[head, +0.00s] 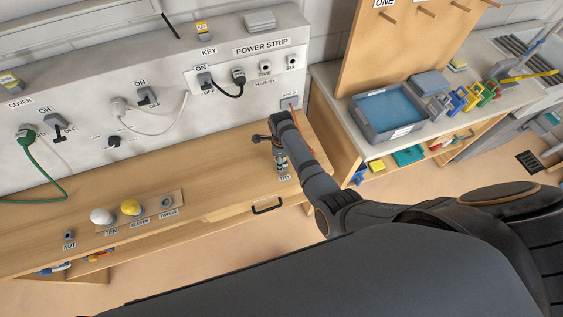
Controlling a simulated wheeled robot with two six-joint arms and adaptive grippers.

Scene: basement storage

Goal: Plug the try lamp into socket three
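A small upright grey thing (282,164), likely the try lamp, stands on the wooden bench just behind the label TRY (285,177). My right arm reaches in from the right, and its gripper (268,140) is over the bench directly above and behind that thing. The fingers are small and partly hidden by the arm, so I cannot tell whether they are open or touch it. An orange cord (295,120) hangs beside the arm below a small wall box. My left gripper is out of view.
A black plug (238,75) and a switch (205,80) are on the power strip. A white bulb (101,216), a yellow bulb (131,207) and a nut (69,236) are on the bench's left. A blue-lined tray (390,108) is on the right-hand counter. The bench middle is clear.

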